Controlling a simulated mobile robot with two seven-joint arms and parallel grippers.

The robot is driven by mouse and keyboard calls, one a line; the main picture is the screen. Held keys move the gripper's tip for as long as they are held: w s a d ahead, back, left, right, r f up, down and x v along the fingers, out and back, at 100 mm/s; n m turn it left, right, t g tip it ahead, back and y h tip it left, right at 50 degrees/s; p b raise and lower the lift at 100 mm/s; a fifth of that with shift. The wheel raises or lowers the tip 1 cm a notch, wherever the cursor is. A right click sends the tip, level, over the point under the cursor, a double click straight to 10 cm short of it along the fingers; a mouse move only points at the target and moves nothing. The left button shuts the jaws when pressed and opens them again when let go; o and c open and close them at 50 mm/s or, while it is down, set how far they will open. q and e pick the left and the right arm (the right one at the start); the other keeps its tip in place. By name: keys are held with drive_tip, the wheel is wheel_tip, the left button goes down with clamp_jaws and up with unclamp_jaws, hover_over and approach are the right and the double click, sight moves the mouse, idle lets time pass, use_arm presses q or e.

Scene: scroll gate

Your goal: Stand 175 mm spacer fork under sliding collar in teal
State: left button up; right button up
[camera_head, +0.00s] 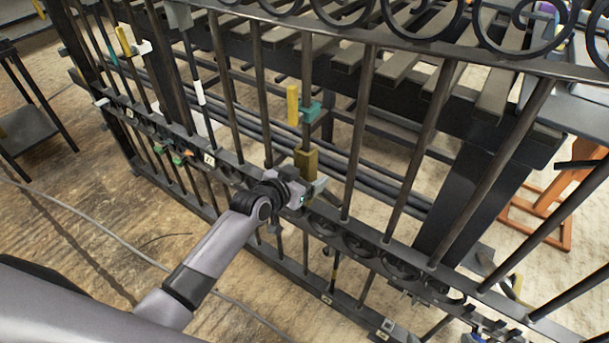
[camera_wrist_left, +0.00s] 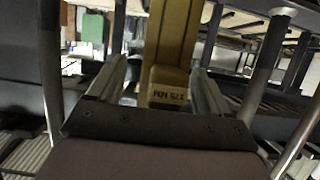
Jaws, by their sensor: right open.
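The teal sliding collar (camera_head: 310,112) sits on an upright gate bar, with a yellow piece (camera_head: 292,104) beside it. The brass-coloured spacer fork (camera_head: 306,161) is lower on the same bar, upright, with bare bar showing between it and the collar. In the left wrist view the fork (camera_wrist_left: 174,50) stands between my fingers, its label reading 175 MM; its top is cut off. My left gripper (camera_head: 306,188) is at the fork's lower end and appears shut on it. Whether the fork straddles the bar is hidden. My right gripper is not in view.
The dark iron gate's bars and scroll rail (camera_head: 358,246) surround my left gripper closely. Another yellow piece (camera_head: 123,40) is on the far-left bars. A slatted rack stands behind the gate, an orange frame (camera_head: 545,210) at right. A cable crosses the floor at left.

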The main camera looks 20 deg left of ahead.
use_arm(q)
drive_tip(key=shift+s+a+f, duration=0.1)
drive_tip(key=shift+s+f, duration=0.1)
drive_tip(key=p+v, duration=0.2)
drive_tip(key=v, duration=0.5)
drive_tip(key=shift+r, duration=0.25)
drive_tip(key=shift+w, duration=0.1)
drive_tip(key=s+a+f+n+g+y, duration=0.1)
drive_tip(key=s+f, duration=0.2)
drive_tip(key=s, duration=0.8)
drive_tip(key=s+a+f+n+g+y, duration=0.15)
drive_tip(key=s+f, duration=0.25)
drive_tip(key=s, duration=0.6)
wheel_tip(320, 180, up, 12)
drive_tip(key=s+a+p, duration=0.1)
drive_tip(key=s+p, duration=0.1)
drive_tip(key=p, duration=1.3)
drive_tip(key=shift+a+m, duration=0.3)
drive_tip(key=shift+m, duration=0.15)
